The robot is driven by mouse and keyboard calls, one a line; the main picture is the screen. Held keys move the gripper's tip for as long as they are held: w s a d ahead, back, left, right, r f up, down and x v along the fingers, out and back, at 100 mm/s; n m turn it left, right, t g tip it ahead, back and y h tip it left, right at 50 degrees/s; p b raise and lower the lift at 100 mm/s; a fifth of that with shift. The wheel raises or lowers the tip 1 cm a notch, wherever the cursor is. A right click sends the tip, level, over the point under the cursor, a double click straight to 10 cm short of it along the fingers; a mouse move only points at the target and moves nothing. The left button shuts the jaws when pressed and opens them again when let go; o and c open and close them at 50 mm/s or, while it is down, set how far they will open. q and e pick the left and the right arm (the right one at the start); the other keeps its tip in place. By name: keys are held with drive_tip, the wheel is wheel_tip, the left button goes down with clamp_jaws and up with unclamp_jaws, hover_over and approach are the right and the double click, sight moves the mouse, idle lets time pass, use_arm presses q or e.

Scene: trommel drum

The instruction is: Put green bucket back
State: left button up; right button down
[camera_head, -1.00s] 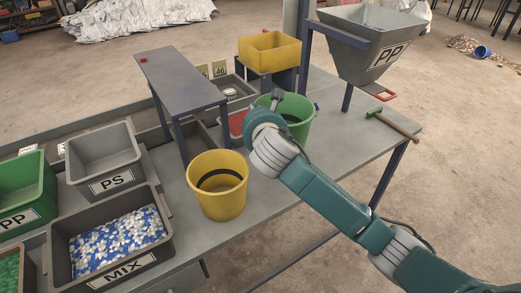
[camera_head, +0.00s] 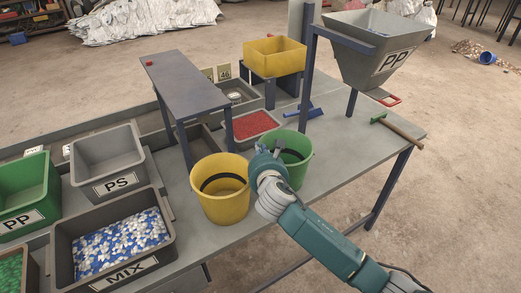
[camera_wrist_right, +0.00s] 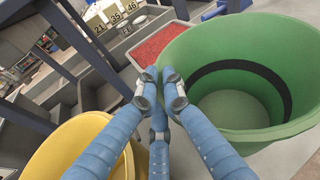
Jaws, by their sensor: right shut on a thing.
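The green bucket (camera_head: 291,157) stands upright at the table's near right part, right beside the yellow bucket (camera_head: 221,200). It looks empty, with a dark band inside. My right gripper (camera_head: 268,152) is at the green bucket's left rim. In the right wrist view the green bucket (camera_wrist_right: 250,85) fills the right side, and the fingers of my right gripper (camera_wrist_right: 158,80) are closed together on its rim. The yellow bucket also shows in the wrist view (camera_wrist_right: 65,150), at the lower left. I cannot tell whether the green bucket touches the table. My left gripper is not in view.
A tray of red pellets (camera_head: 252,126) lies behind the green bucket. A blue scraper (camera_head: 302,112) and a green-headed tool (camera_head: 400,130) lie on the table (camera_head: 345,150). The PP hopper (camera_head: 380,55) stands at the back right. The MIX bin (camera_head: 110,245) is at the left.

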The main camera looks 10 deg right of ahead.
drive_tip(key=c, duration=2.4)
unclamp_jaws()
drive_tip(key=shift+f, duration=0.1)
drive_tip(key=o, duration=0.5)
drive_tip(key=v, duration=1.2)
drive_tip(key=shift+r+b, duration=0.2)
drive_tip(key=shift+b, duration=0.1)
